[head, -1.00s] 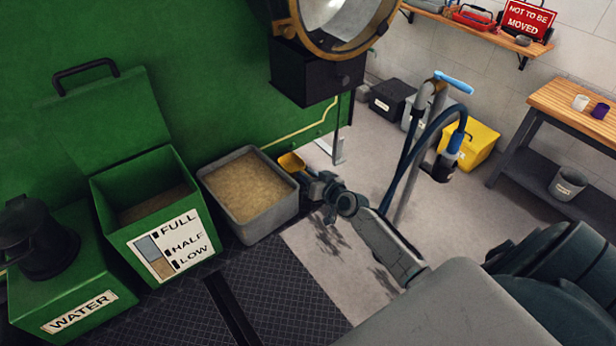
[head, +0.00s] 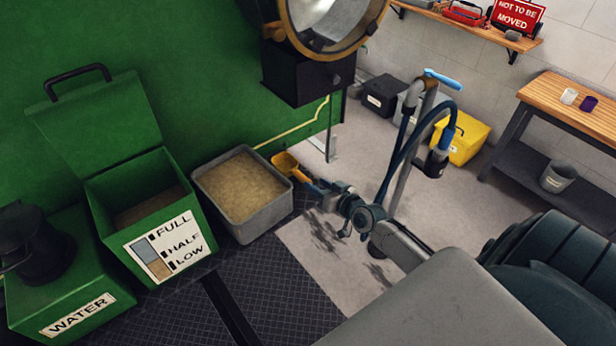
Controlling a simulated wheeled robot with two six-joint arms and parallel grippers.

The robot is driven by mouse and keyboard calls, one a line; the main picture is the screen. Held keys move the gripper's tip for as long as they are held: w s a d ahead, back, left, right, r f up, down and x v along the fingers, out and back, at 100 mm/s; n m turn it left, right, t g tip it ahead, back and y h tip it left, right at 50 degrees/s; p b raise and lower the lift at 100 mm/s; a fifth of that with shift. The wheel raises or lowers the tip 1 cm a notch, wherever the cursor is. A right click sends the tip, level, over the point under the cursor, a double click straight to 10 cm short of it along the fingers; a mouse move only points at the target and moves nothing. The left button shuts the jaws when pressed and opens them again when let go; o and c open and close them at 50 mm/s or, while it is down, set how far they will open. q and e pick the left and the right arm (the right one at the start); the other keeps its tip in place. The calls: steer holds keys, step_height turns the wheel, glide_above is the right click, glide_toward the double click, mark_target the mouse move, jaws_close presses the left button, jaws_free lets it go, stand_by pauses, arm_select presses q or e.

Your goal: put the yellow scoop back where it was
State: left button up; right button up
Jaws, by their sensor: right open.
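The yellow scoop (head: 286,164) is at the right back corner of the grey bin of sand (head: 249,226). Its bowl is at the bin's rim and its handle points down and right, toward my right gripper. I cannot tell whether it hangs on the rim or rests on something behind it. My right gripper (head: 315,188) is open, just right of the handle's end, and appears apart from it. My left gripper is not in view.
A green box with a raised lid and a FULL/HALF/LOW label (head: 165,246) stands left of the bin. A large lamp (head: 325,25) overhangs behind. A post with a blue hose (head: 404,170) stands right of my right gripper.

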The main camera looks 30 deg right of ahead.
steer(key=v, duration=0.3)
steer(key=shift+s+r+p, duration=0.15)
steer(key=shift+s+p, duration=0.2)
steer(key=s+d+f+g+h, duration=0.1)
steer(key=s+f+g, duration=0.1)
steer(key=s+f, duration=0.65)
steer(key=s+f+g+h, duration=0.1)
steer(key=s+f+g, duration=0.2)
steer(key=f, duration=1)
steer(key=s+d+f+g+h, duration=0.15)
steer(key=s+f, duration=0.35)
steer(key=f, duration=0.5)
steer(key=s+a+f+n+g, duration=0.1)
steer(key=s+a+f+g, duration=0.1)
steer(key=s+f, duration=0.3)
steer(key=s+a+f+n+g, duration=0.1)
steer(key=s+a+f+g, duration=0.2)
steer(key=s, duration=1.1)
steer(key=s+a+f+n+g, duration=0.1)
steer(key=s+a+f+g, duration=0.1)
steer(key=s+a+f, duration=0.3)
steer(key=s+f, duration=0.3)
steer(key=s, duration=0.2)
steer(key=shift+a+f+g+y, duration=0.15)
steer(key=shift+a+g+y, duration=0.2)
